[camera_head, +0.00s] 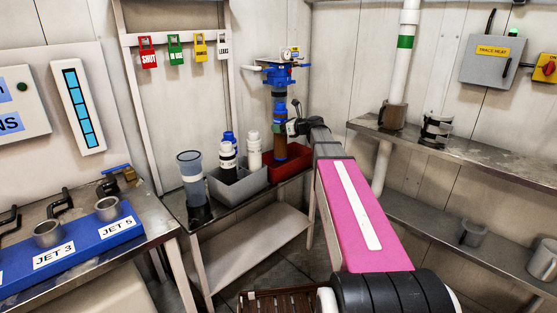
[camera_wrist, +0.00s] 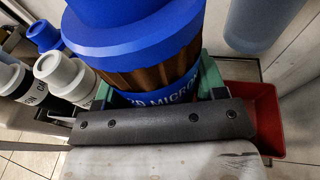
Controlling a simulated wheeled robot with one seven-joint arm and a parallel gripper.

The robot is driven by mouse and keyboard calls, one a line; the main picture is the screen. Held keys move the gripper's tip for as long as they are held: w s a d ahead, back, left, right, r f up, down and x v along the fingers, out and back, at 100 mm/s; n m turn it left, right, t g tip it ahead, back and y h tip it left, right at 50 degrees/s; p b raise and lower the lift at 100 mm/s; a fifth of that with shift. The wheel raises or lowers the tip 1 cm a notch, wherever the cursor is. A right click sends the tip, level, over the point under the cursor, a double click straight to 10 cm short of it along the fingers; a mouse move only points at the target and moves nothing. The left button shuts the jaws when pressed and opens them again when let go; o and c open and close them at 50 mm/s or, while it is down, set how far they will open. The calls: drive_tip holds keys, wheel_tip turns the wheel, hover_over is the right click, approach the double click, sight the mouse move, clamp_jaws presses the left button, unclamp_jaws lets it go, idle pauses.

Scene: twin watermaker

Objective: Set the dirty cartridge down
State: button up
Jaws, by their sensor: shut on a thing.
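The dirty cartridge (camera_head: 280,149) is brown with blue ends and is upright in the head view. It also fills the upper middle of the wrist view (camera_wrist: 140,72), with brown pleats and a blue band lettered "MICRON". My gripper (camera_head: 287,128) is shut around it, with green finger pads on both sides in the wrist view (camera_wrist: 153,98). The cartridge's lower part is over or inside the red tray (camera_head: 300,168), which also shows at the right of the wrist view (camera_wrist: 268,125). Its bottom end is hidden, so I cannot tell whether it touches the tray floor.
A grey bin (camera_head: 238,190) left of the red tray holds white cartridges (camera_head: 254,152) and a blue-topped one. A clear bluish bowl (camera_head: 190,175) stands at the bench's left end. The blue filter head (camera_head: 280,74) is mounted just above the cartridge, near the wall.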

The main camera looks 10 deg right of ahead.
sight(281, 146)
drive_tip(key=shift+f, duration=4.7)
drive_tip(key=o, duration=1.1)
drive_tip(key=shift+f, duration=0.1)
